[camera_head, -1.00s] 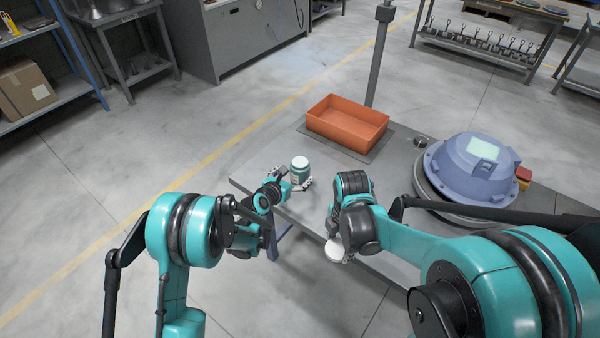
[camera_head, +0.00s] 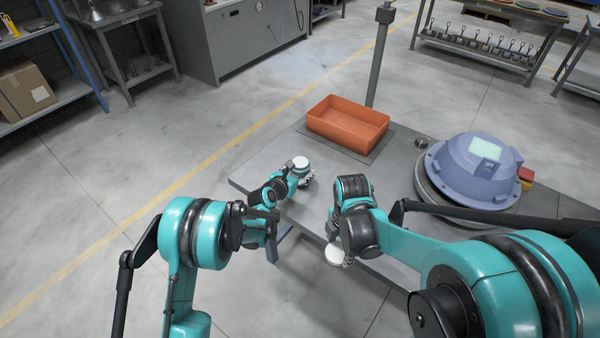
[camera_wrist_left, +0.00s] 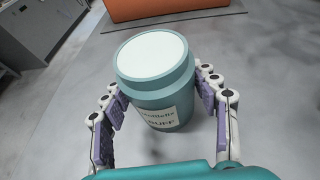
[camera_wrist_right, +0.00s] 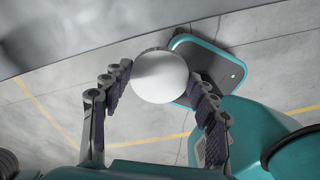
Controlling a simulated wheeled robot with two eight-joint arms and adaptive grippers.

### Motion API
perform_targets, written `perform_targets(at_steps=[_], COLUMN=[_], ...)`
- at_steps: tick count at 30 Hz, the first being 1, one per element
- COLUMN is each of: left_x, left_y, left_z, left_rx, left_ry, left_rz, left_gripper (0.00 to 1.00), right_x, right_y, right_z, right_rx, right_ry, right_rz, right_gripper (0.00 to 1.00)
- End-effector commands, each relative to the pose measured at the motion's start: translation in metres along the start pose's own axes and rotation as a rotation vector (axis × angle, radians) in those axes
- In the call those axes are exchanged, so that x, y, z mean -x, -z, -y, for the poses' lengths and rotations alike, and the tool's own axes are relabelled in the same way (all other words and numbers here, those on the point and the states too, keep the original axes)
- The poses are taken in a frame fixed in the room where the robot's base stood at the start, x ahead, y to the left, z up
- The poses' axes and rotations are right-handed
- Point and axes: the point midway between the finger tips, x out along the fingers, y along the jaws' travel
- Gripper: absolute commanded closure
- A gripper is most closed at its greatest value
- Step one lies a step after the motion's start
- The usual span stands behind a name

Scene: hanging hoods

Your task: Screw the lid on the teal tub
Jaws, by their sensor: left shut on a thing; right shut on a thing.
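The teal tub (camera_wrist_left: 188,88) has a white top face and a pale printed label. My left gripper (camera_wrist_left: 160,98) is shut on the tub, one finger on each side, below its rim. In the head view the tub's white top (camera_head: 300,162) shows over my left gripper (camera_head: 302,177), which hides most of its body. The white round lid (camera_wrist_right: 158,78) is between the fingers of my right gripper (camera_wrist_right: 160,90), which is shut on it. In the head view the lid (camera_head: 336,254) is near the table's front edge, below and right of the tub.
An orange bin (camera_head: 346,122) stands on the grey table (camera_head: 400,165) behind the tub. A blue-grey domed hood (camera_head: 478,165) lies at the table's right. The table is clear between the bin and my right arm.

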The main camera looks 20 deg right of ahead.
Motion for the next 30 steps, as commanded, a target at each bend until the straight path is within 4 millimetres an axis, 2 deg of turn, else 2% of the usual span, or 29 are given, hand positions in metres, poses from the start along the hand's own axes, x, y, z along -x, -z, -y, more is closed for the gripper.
perform_targets(at_steps=[10,17,27,30], left_x=[0.003,0.016,0.027,0.029], left_y=[-0.008,-0.039,-0.083,-0.093], left_z=[0.000,0.000,0.074,0.091], left_rx=[0.000,0.000,-0.003,-0.003], left_ry=[0.000,0.000,0.003,0.002], left_rz=[0.000,0.001,0.001,0.001], left_gripper=[0.85,0.85,0.85,0.85], right_x=[0.004,0.019,0.040,0.044], right_y=[0.000,0.000,0.000,0.000], right_z=[0.000,0.000,0.000,0.000], right_rx=[0.000,0.000,0.000,0.000], right_ry=[0.000,0.000,0.000,0.000], right_rz=[0.000,0.000,0.000,0.000], right_gripper=[0.56,0.56,0.56,0.56])
